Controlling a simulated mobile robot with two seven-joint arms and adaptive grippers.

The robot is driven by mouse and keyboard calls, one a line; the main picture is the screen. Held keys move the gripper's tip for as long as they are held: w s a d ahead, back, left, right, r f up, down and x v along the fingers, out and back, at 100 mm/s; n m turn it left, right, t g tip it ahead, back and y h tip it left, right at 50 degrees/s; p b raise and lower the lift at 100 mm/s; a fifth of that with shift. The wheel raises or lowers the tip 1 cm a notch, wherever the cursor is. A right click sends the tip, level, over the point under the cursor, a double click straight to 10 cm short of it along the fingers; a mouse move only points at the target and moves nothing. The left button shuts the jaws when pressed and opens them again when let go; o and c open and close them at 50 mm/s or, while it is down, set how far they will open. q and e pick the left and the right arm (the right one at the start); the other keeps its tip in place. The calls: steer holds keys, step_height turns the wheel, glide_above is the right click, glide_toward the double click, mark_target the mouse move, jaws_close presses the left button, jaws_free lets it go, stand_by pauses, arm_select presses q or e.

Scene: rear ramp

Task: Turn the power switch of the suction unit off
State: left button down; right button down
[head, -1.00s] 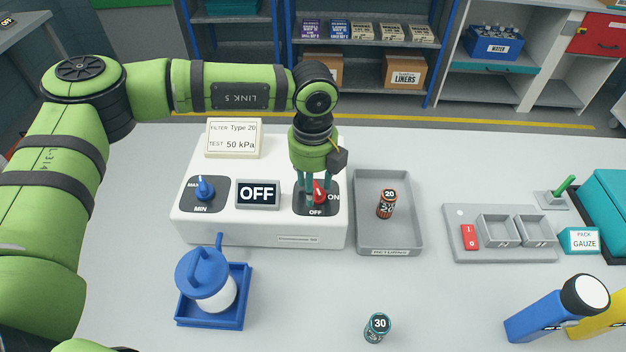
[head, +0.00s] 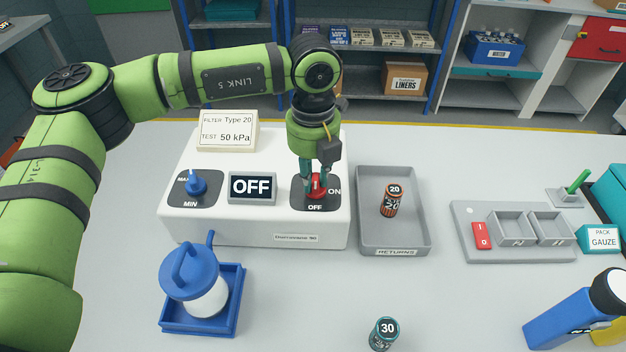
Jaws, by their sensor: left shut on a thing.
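The suction unit (head: 265,222) is a white box on the table, with a display (head: 252,187) reading OFF. Its red power switch (head: 316,186) sits on a dark plate marked ON at the right and OFF at the front. My left gripper (head: 316,188) reaches down from above and is shut on the red switch, its fingers on both sides of it. The fingers partly hide the switch, so its exact angle is hard to tell. A blue knob (head: 196,184) marked MAX and MIN is at the unit's left. My right gripper is not in view.
A card (head: 227,131) reading Type 20, 50 kPa stands behind the unit. A grey returns tray (head: 421,235) holding an orange canister (head: 391,200) is at its right. A blue-lidded jar (head: 195,280) and a teal canister (head: 384,334) stand in front.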

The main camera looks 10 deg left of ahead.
mark_target(313, 178)
arm_select(q)
steer(key=c, duration=1.1)
jaws_free()
step_height(313, 178, up, 12)
